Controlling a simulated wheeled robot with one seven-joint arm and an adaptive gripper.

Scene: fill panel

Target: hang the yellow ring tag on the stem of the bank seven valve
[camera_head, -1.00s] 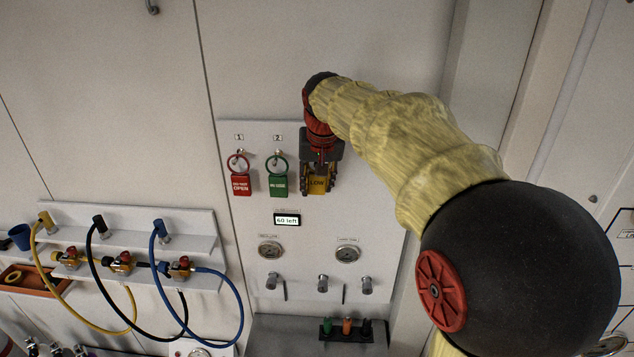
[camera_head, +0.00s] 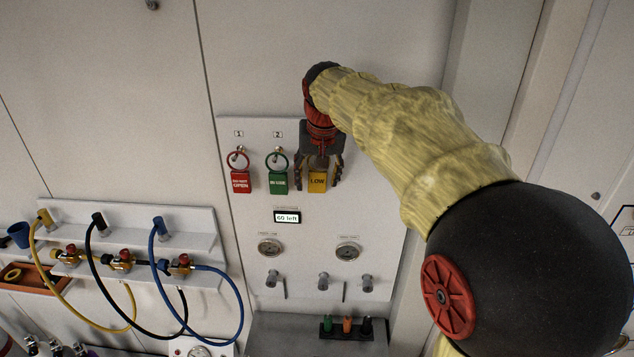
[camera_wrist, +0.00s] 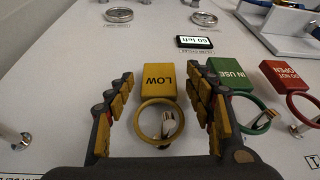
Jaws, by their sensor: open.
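The yellow ring tag (camera_head: 317,185), a block marked LOW with a ring, is at the panel to the right of the green tag. In the wrist view the yellow tag (camera_wrist: 158,80) sits between my fingers, with a metal peg showing through its ring. My gripper (camera_head: 319,178) is open, with one finger on each side of the tag and a gap on both sides. The gripper (camera_wrist: 160,85) also shows in the wrist view. I cannot make out which valve is bank seven.
A green tag (camera_head: 277,183) and a red tag (camera_head: 241,183) hang on pegs to the left. Below are a small display (camera_head: 287,217), two gauges and several metal knobs. A hose shelf (camera_head: 130,220) juts out at left. Several small valves show at the bottom left edge.

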